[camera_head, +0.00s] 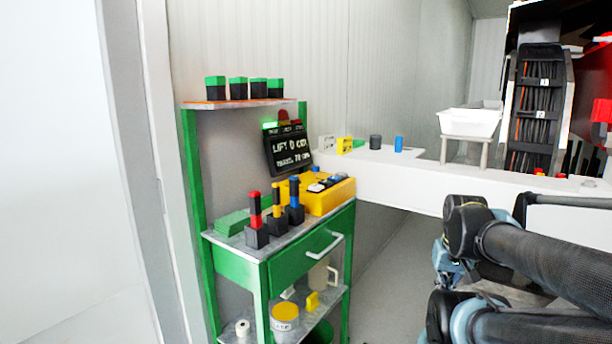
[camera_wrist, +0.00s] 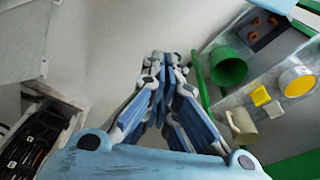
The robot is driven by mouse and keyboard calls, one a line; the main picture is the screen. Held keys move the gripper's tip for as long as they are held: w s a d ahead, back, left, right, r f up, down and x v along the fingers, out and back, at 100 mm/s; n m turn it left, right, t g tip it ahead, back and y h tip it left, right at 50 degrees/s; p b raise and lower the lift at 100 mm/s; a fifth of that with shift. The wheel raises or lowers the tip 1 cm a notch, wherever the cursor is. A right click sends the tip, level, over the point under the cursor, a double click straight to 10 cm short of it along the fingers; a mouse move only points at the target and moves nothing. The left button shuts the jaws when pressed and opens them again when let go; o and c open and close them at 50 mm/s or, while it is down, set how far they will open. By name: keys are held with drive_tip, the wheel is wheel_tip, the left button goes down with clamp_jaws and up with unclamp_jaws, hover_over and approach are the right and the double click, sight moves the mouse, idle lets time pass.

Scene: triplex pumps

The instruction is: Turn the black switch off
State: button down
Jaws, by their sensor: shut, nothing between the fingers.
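A yellow box (camera_head: 328,194) with small dark, white and blue controls on its top stands at the right end of the green cart's upper shelf. A black switch is not clearly told apart among these controls at this size. My gripper (camera_wrist: 165,58) is shut and empty in the wrist view. It hangs over bare floor beside the cart, apart from the box. The yellow box is not clearly visible in the wrist view.
The green cart (camera_head: 283,264) carries red, yellow and blue-banded black posts (camera_head: 276,209) left of the box. A display (camera_head: 290,149) stands behind. A white counter (camera_head: 400,174) extends right. The lower shelf holds a yellow-topped can (camera_head: 285,321). Open floor lies right of the cart.

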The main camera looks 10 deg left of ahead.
drive_tip(key=shift+r, duration=0.1)
drive_tip(key=w+a+r+m+g+y, duration=0.1)
drive_tip(key=w+a+r+m, duration=0.2)
drive_tip(key=w+a+r, duration=0.65)
drive_tip(key=w+a+r+m+g+y, duration=0.1)
drive_tip(key=w+a+r+m+y, duration=0.15)
drive_tip(key=w+a+r, duration=0.65)
drive_tip(key=m+g, duration=0.2)
drive_tip(key=m, duration=0.5)
approach(305, 183)
drive_tip(key=x, duration=0.6)
drive_tip(key=shift+s+f, duration=0.15)
drive_tip(key=shift+f, duration=0.05)
